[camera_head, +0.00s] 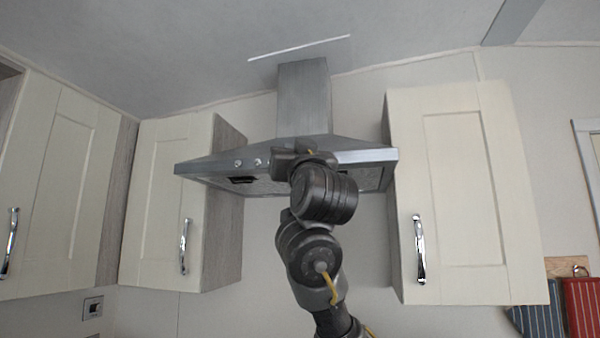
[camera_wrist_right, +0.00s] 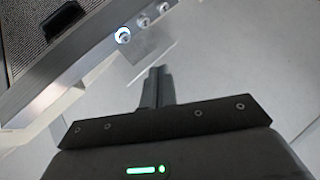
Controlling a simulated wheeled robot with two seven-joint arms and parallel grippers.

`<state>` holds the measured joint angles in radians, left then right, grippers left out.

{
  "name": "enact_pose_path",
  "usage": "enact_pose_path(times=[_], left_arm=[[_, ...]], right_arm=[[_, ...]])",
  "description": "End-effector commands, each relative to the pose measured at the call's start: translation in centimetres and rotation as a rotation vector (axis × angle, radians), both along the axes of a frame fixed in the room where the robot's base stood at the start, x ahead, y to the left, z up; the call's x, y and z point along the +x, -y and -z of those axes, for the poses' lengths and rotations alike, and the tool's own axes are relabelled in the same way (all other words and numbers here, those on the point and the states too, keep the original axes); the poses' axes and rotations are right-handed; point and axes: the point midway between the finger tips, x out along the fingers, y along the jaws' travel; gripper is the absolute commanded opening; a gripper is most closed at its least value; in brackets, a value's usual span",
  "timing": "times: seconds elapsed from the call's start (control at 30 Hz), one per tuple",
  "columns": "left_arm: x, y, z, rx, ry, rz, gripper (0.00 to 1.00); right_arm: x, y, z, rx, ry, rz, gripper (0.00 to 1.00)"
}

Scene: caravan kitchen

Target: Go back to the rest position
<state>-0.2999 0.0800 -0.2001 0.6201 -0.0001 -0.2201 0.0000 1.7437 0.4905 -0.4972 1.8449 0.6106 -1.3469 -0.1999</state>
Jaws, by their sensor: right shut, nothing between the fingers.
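My right arm rises from the bottom centre of the head view, and its wrist is in front of the grey range hood (camera_head: 305,95). The right gripper (camera_wrist_right: 158,72) shows in the wrist view with its two dark fingers shut together and nothing between them. Its fingertips are mostly hidden in the head view behind the wrist. The fingers point towards pale wall beside the hood's metal front edge (camera_wrist_right: 55,95). Round buttons (camera_wrist_right: 123,36) sit on that edge, and one has a bright bluish ring. The fingers appear apart from the buttons. My left gripper is in neither view.
Cream wall cupboards with chrome handles stand left (camera_head: 158,205) and right (camera_head: 465,190) of the hood. Another cupboard (camera_head: 50,185) is at the far left. A wall socket (camera_head: 93,307) is low left. Striped cloths (camera_head: 582,308) hang low right. The wall beneath the hood looks clear.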

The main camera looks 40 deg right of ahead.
Motion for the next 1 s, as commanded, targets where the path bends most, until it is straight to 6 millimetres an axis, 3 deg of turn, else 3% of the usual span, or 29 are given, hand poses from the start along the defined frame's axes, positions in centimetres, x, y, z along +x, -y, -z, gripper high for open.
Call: enact_pose_path(times=[0.13, 0.77, 0.87, 0.97, 1.0], left_arm=[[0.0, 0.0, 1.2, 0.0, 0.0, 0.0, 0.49], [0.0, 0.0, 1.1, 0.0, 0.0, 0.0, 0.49], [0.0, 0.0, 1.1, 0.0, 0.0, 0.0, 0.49], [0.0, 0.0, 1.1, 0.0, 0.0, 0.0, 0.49], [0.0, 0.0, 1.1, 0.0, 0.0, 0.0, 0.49]], right_arm=[[-0.4, -0.5, 0.2, 0.001, 0.0, 0.001, 0.0], [-0.1, -0.6, 0.3, -0.001, -0.006, -0.001, 0.0], [1.5, -1.1, 2.0, -0.006, -0.043, -0.011, 0.0], [4.9, -2.1, 6.1, -0.018, -0.122, -0.036, 0.0], [6.5, -2.7, 8.4, -0.023, -0.166, -0.049, 0.0]])
